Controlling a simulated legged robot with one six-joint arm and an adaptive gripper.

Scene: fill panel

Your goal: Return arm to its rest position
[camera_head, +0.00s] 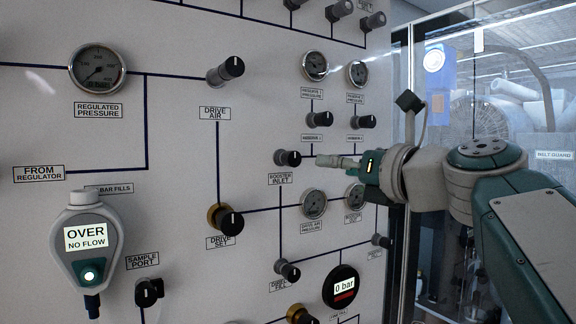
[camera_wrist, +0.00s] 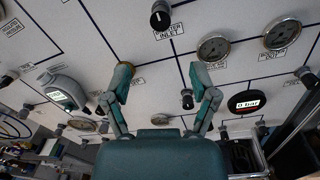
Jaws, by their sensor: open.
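My arm reaches in from the right in the head view. My gripper (camera_head: 335,161) points left across the front of the panel (camera_head: 180,130), near the booster inlet knob (camera_head: 288,158). From this angle I cannot tell how far it is from the panel. In the wrist view my gripper (camera_wrist: 160,78) has its two fingers well apart, with nothing between them but the panel face behind. The booster inlet knob (camera_wrist: 160,14) shows beyond the fingertips, clear of them. The arm hides part of the panel's right side.
A handheld meter (camera_head: 86,240) reading "OVER NO FLOW" hangs at lower left. The drive air knob (camera_head: 226,70), drive set knob (camera_head: 226,220) and round 0 bar display (camera_head: 342,288) stick out. A clear guard (camera_head: 500,90) stands behind my arm at right.

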